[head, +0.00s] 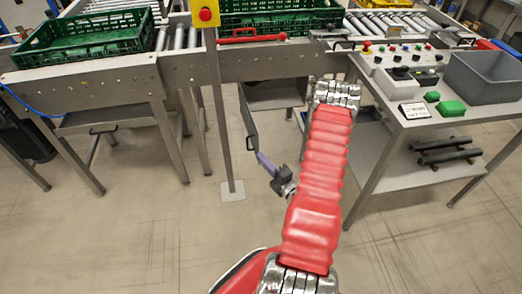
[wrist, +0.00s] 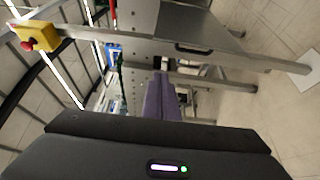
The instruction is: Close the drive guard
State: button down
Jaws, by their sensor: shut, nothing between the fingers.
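The drive guard looks to be the grey metal panel (head: 248,118) under the middle conveyor. It stands out at an angle from the box beneath the conveyor, so it appears open. Its dark handle (head: 250,143) is near the lower end. My gripper (head: 264,160) has purple fingers, shut and empty, just right of and slightly below the handle in the picture. In the wrist view the fingers (wrist: 160,92) point toward a grey panel (wrist: 180,22) with a dark handle (wrist: 192,49). A gap seems to remain; contact cannot be confirmed.
A control table (head: 390,105) with a grey bin (head: 484,77) is at right. Green crates (head: 88,42) sit on the conveyors. The floor in front is clear.

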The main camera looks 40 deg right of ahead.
jog(key=w+d, duration=0.1)
jog(key=w, duration=0.9)
jog(key=s+d, duration=0.1)
jog(key=d, duration=0.1)
jog(key=s+d, duration=0.1)
jog(key=d, duration=0.1)
jog(key=shift+s, duration=0.2)
dwell(0.3)
